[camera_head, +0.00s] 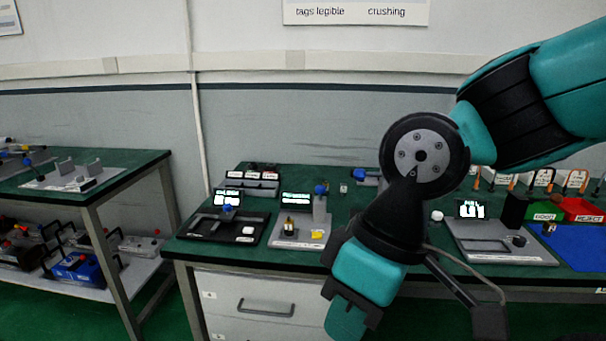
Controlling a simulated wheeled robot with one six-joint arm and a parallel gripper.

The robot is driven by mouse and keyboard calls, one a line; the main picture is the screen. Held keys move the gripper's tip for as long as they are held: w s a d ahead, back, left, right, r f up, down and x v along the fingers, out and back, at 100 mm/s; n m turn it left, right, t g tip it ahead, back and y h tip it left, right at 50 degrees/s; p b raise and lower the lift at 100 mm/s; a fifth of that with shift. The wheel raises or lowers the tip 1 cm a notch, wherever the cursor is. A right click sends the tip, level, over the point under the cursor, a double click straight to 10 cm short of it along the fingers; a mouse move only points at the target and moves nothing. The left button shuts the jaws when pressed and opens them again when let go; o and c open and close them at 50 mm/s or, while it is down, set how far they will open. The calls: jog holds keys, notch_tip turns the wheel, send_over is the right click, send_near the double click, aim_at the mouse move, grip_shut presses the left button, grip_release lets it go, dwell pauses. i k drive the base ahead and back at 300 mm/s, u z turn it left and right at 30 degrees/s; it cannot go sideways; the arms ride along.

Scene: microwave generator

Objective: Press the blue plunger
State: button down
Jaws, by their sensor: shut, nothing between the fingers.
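Two small blue knobs stand on the bench, and I cannot tell for certain which is the plunger. One blue knob (227,208) is on a dark flat fixture (200,228) with a lit display at the left. Another blue knob (320,189) tops a grey upright post on a light grey fixture (312,241), which also holds a small yellow part and a brass-coloured piece. My arm comes down from the upper right, in front of the bench and right of both knobs.
A fixture with a display (500,251) stands right of my arm, by green (545,211) and red (583,209) bins and a blue mat (585,247). My arm hides the bench middle. A second table (115,166) stands left, across a gap.

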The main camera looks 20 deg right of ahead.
aim_at(320, 189)
jog(key=z, duration=0.35)
jog(key=i, duration=0.85)
jog(key=z, duration=0.55)
